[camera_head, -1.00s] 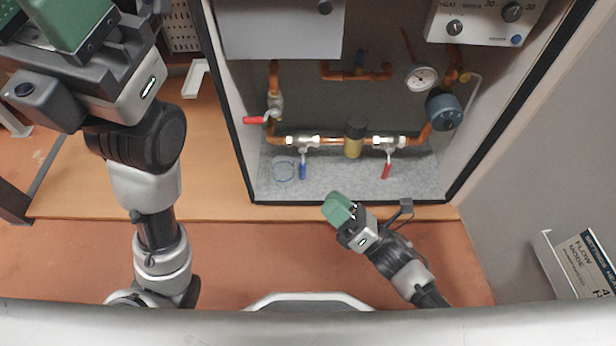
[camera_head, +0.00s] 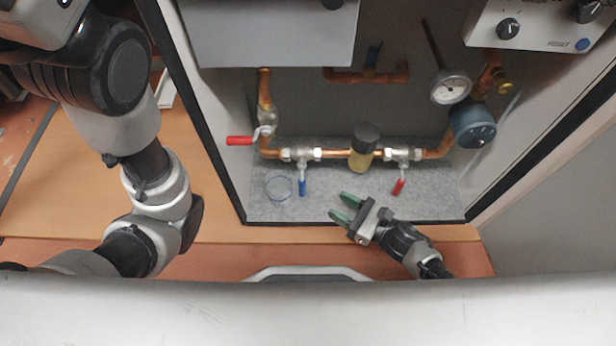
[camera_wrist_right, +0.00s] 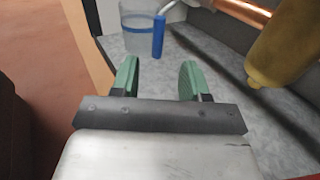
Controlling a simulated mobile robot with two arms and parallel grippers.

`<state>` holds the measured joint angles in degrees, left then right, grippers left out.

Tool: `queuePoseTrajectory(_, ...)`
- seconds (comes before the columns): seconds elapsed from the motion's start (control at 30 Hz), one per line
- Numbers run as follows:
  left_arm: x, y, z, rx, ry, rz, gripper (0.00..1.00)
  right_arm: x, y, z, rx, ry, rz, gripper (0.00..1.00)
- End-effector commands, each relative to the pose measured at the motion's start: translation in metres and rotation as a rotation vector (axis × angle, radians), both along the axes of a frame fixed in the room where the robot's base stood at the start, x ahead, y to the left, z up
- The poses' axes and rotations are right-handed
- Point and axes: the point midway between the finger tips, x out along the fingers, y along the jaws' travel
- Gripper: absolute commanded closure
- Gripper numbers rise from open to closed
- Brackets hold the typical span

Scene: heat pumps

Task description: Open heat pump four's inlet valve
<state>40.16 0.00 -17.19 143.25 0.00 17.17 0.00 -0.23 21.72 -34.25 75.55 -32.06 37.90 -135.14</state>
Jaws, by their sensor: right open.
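In the head view, a copper pipe run in the cabinet carries a blue-handled valve (camera_head: 302,187) at left and a red-handled valve (camera_head: 398,186) at right, both handles hanging down. Another red-handled valve (camera_head: 240,140) on the left vertical pipe has its handle pointing left. Which one is the inlet valve I cannot tell. My right gripper (camera_head: 341,207) is open and empty at the cabinet's front edge, between the two hanging handles and below them. In the wrist view, the blue handle (camera_wrist_right: 158,36) stands beyond the open green fingers (camera_wrist_right: 160,80), apart from them. My left gripper is out of view.
A brass filter with a dark cap (camera_head: 363,146) sits between the two lower valves. A clear cup (camera_wrist_right: 136,30) with a blue band stands beside the blue handle. A gauge (camera_head: 451,88) and blue pump (camera_head: 472,125) are at right. Cabinet side walls bound the opening.

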Motion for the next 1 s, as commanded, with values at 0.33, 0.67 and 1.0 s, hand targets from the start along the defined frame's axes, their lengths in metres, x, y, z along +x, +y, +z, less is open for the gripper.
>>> queuePoseTrajectory(0.33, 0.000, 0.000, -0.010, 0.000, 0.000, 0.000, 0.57, 0.036, 0.055, 0.000, 0.005, -0.002, 0.002, 0.55)
queuePoseTrajectory(0.67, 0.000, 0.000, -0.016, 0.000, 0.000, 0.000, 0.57, 0.055, 0.082, 0.001, 0.004, 0.000, 0.000, 0.55)
queuePoseTrajectory(1.0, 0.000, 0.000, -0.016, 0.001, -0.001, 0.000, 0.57, 0.055, 0.083, 0.001, 0.003, 0.001, 0.000, 0.64)
